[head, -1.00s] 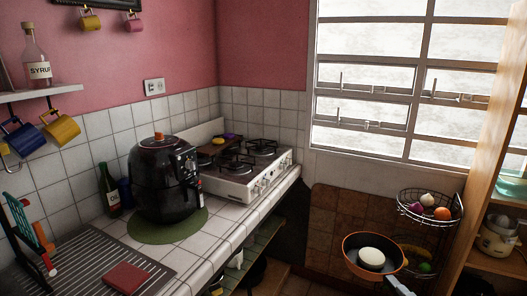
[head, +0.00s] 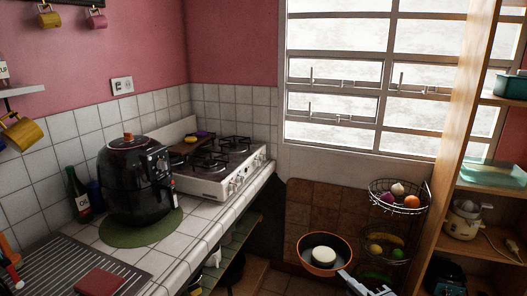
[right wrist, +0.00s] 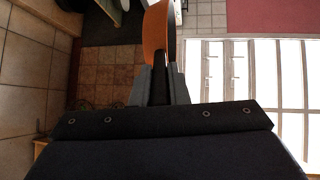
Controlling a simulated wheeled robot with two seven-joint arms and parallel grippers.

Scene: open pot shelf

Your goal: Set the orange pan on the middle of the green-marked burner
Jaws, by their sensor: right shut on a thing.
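The orange pan (head: 312,263), dark inside with a white round thing (head: 324,255) in it, is held in the air to the right of the counter. My right gripper (head: 354,284) is shut on its handle at the lower edge of the head view. In the right wrist view the pan (right wrist: 155,32) shows edge-on beyond the fingers (right wrist: 159,88). The white stove (head: 218,181) with several burners stands at the counter's far end, to the pan's left and apart from it. I cannot make out a green mark on any burner. My left gripper is not in view.
A black air fryer (head: 135,185) stands on a green mat (head: 118,234) in front of the stove. A sponge and a dark item lie at the stove's back. A wire fruit basket (head: 399,207) hangs right of the pan, near a wooden shelf (head: 452,110).

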